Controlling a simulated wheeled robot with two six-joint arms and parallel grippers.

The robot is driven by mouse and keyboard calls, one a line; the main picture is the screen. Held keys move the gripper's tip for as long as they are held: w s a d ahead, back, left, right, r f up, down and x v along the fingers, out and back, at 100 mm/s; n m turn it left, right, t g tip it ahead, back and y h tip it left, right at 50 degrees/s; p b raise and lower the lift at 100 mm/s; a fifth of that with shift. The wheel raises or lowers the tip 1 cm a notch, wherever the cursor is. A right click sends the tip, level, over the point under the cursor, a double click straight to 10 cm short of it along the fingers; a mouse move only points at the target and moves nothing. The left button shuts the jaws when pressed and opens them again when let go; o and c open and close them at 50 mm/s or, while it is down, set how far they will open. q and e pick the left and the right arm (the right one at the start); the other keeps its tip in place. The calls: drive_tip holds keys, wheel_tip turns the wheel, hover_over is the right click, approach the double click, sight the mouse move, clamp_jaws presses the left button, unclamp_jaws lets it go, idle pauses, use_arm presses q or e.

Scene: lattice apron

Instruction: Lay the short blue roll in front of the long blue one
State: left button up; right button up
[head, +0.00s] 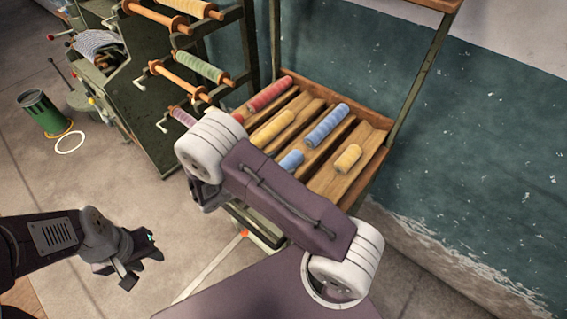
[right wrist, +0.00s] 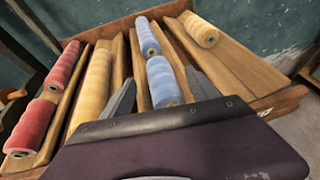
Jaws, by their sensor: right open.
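The long blue roll (head: 327,124) lies in a groove of the slatted wooden tray; it also shows in the right wrist view (right wrist: 147,37). The short blue roll (right wrist: 162,82) lies in line with it at its near end, apparently in the same groove; I cannot tell whether they touch. In the head view the short roll (head: 291,160) is partly hidden by my right arm. My right gripper (right wrist: 161,93) is open, one finger on each side of the short blue roll. In the head view it is hidden. My left gripper (head: 143,267) looks open and empty, away over the floor.
Red rolls (right wrist: 67,65) and a long yellow roll (right wrist: 90,85) lie in grooves to the left. A short yellow roll (head: 348,158) lies to the right. A dark green rack (head: 165,110) with thread spools stands left of the tray. A green bin (head: 42,113) stands farther left.

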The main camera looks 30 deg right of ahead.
drive_tip(key=b+v, duration=0.1)
drive_tip(key=v, duration=0.8)
drive_tip(key=s+d+m+g+y, duration=0.1)
drive_tip(key=s+m+y, duration=0.4)
drive_tip(key=m, duration=0.5)
drive_tip(key=s+d+f+m+g+y, duration=0.1)
drive_tip(key=s+m+y, duration=0.3)
drive_tip(key=m+y, duration=0.4)
drive_tip(key=m, duration=0.3)
drive_tip(key=shift+s+d+y, duration=0.3)
drive_tip(key=shift+s+d, duration=0.1)
drive_tip(key=shift+s+f, duration=0.1)
